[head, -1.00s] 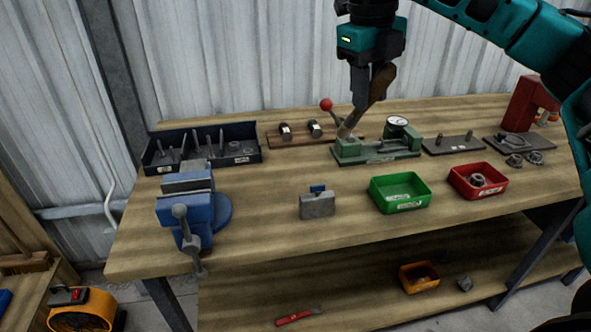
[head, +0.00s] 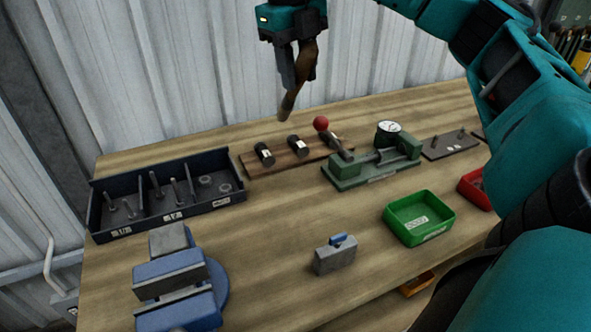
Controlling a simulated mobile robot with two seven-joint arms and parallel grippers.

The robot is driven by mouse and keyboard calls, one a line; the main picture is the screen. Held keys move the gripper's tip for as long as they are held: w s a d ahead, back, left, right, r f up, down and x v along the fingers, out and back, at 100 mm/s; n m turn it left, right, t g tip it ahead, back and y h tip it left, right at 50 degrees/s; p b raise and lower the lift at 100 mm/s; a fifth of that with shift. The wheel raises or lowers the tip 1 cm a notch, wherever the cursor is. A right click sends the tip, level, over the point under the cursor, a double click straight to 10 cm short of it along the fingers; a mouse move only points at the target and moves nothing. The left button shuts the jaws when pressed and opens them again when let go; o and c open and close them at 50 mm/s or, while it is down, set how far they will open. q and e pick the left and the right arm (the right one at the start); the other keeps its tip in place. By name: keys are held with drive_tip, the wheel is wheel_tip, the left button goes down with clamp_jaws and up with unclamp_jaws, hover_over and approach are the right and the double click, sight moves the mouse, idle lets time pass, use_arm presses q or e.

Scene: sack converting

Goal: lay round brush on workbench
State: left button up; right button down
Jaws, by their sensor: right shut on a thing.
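My right gripper (head: 300,72) is at the top of the head view, shut on the round brush. The brush (head: 291,98) has a brown part between the fingers and a greyish lower end. It hangs tilted, lower end down and to the left, in the air above the back of the workbench. The workbench (head: 270,215) has a wooden top. The fingers hide part of the brush. My left gripper is not in view.
Below the brush is a wooden board (head: 248,160) with dark cylinders. Right of it stands a green dial fixture (head: 345,179). A dark divided tray (head: 110,226), a blue vise (head: 180,285), a grey block (head: 334,258) and a green bin (head: 420,217) surround clear middle bench top.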

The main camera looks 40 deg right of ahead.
wheel_tip(320, 180, down, 19)
drive_tip(key=b, duration=0.1)
idle(0.8)
drive_tip(key=shift+f+b, duration=0.1)
drive_tip(key=shift+b, duration=0.2)
drive_tip(key=c, duration=0.8)
unclamp_jaws()
drive_tip(key=shift+s, duration=0.1)
